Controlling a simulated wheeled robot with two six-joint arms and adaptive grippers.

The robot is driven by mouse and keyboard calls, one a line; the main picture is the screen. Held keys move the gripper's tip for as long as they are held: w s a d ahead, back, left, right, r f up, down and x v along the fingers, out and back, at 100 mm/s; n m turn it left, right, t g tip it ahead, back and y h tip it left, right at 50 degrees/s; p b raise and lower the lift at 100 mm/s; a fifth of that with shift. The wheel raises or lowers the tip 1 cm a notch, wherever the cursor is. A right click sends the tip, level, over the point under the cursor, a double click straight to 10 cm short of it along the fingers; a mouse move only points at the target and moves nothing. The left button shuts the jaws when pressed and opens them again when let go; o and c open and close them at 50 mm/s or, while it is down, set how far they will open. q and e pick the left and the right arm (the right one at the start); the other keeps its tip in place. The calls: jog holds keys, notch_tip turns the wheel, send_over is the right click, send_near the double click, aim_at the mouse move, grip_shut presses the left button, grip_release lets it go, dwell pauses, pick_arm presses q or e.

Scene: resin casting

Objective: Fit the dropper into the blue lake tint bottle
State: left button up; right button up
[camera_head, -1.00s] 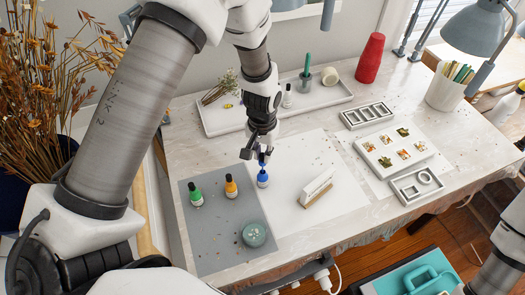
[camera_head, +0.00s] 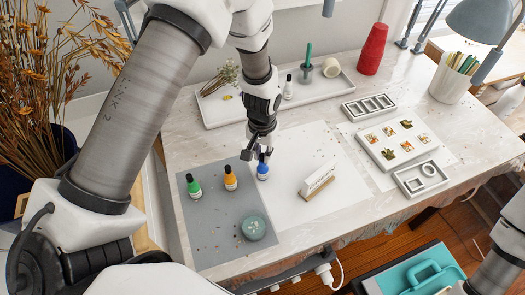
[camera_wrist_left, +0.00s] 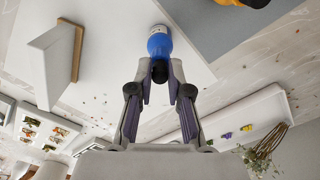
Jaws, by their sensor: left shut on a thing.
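The dropper's black top (camera_wrist_left: 160,71) sits at the bottle's mouth in the left wrist view, where the blue bottle (camera_wrist_left: 159,43) shows just beyond my fingertips. My left gripper (camera_head: 260,154) is directly above the bottle, shut on the dropper. The dropper's stem is hidden, and I cannot tell whether it is fully seated. My right gripper is out of view.
Green (camera_head: 194,187) and orange (camera_head: 230,179) bottles stand left of the blue one, with a round green pot (camera_head: 254,228) in front. A white card in a wooden stand (camera_head: 318,179) is to the right. A long white tray (camera_head: 225,113) lies behind.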

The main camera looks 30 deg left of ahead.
pick_arm(q)
jog(key=shift+f, duration=0.35)
jog(key=shift+r, duration=0.1)
jog(key=o, duration=0.7)
jog(key=shift+o, duration=0.2)
notch_tip(320, 180, up, 12)
